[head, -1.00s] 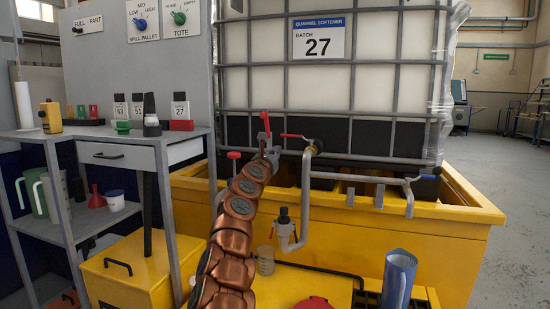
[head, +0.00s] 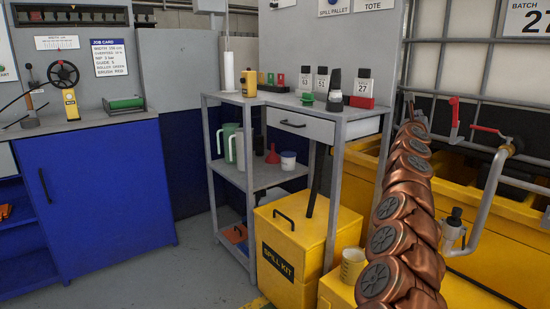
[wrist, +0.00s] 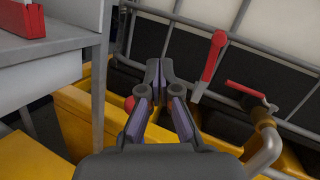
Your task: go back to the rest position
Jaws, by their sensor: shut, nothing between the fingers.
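My copper-coloured arm rises at the right of the head view. My gripper (wrist: 158,75) is shut and empty, its fingertips together in the middle of the wrist view. In the head view my gripper (head: 412,112) is small and partly hidden at the arm's end, in front of the tote's cage. In the wrist view it is over the yellow spill pallet (wrist: 75,130), left of an upright red lever (wrist: 213,55). A red-handled valve (wrist: 250,92) is farther right.
The grey shelf bench (head: 245,102) holds several small bottles and stands left of my arm. A yellow spill kit box (head: 290,250) is below it. A blue cabinet (head: 95,200) is at the left. Grey floor (head: 175,280) is clear between them.

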